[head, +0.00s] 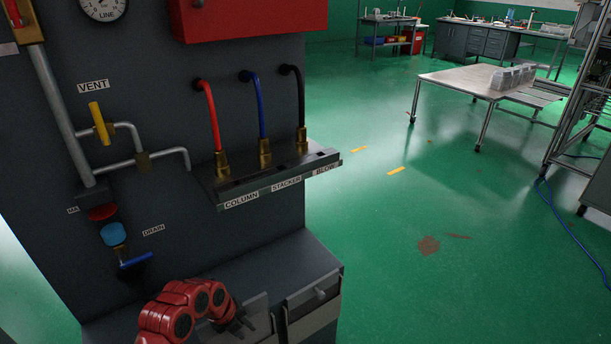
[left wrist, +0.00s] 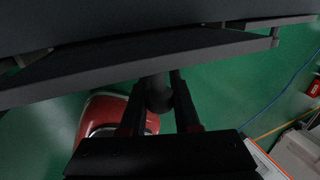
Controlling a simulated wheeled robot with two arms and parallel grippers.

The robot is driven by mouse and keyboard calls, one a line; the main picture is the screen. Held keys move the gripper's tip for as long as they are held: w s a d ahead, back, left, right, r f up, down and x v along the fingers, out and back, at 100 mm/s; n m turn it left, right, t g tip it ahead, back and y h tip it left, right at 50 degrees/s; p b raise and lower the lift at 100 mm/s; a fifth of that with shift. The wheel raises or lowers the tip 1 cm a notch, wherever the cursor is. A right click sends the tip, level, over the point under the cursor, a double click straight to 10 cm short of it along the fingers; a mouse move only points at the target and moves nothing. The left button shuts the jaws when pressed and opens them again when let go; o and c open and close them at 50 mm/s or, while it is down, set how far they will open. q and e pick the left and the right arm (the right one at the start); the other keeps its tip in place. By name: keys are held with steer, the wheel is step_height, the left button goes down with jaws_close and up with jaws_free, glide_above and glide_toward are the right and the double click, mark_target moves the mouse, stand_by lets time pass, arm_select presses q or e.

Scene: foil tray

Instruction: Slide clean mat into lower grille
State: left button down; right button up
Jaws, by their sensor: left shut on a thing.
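My left gripper (head: 245,325) is at the front of the low dark cabinet (head: 283,262), at the bottom of the head view. In the left wrist view its fingers (left wrist: 165,92) are shut on a dark round knob (left wrist: 156,90) on a dark front panel (left wrist: 130,65). The red arm hides part of this panel in the head view. I cannot make out a clean mat or a grille in either view. My right gripper is not in view.
A neighbouring drawer front with a knob (head: 320,293) is just to the right. Green floor (head: 450,290) is open to the right. A metal table (head: 460,83) stands farther back.

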arm_select(q)
steer(key=shift+f+b, duration=0.4)
steer(key=shift+f, duration=0.7)
